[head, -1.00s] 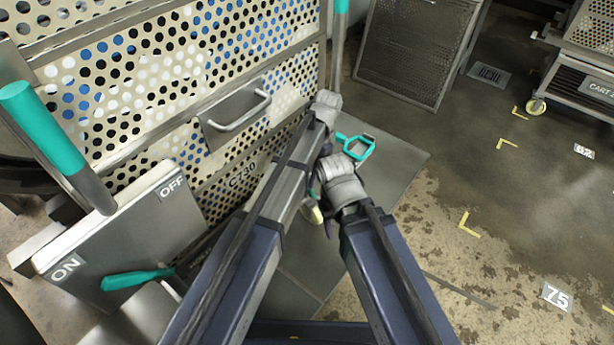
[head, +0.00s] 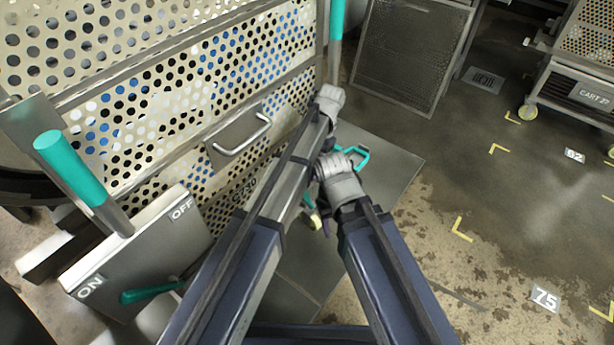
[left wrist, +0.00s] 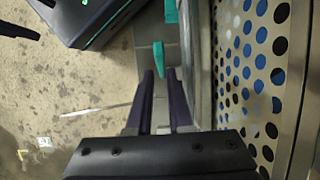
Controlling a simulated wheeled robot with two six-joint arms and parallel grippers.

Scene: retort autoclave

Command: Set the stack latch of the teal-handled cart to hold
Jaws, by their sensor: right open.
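The cart with teal handles fills the left of the head view; its perforated side (head: 150,110) carries a label reading C730. A teal upright grip (head: 70,165) stands at its near end, another (head: 337,20) at its far end. A teal loop (head: 362,158) shows beyond my right wrist. My right gripper (head: 322,212) is partly hidden between my arms, low beside the cart, and open. My left gripper (left wrist: 160,80) shows in the left wrist view, fingers apart, with a teal bar (left wrist: 159,58) in line with the gap. Contact cannot be told. No hold marking is readable.
A panel marked ON and OFF (head: 140,250) with a teal lever (head: 150,293) stands at the lower left. A perforated metal panel (head: 410,60) stands behind. Another cart (head: 585,90) is at the upper right.

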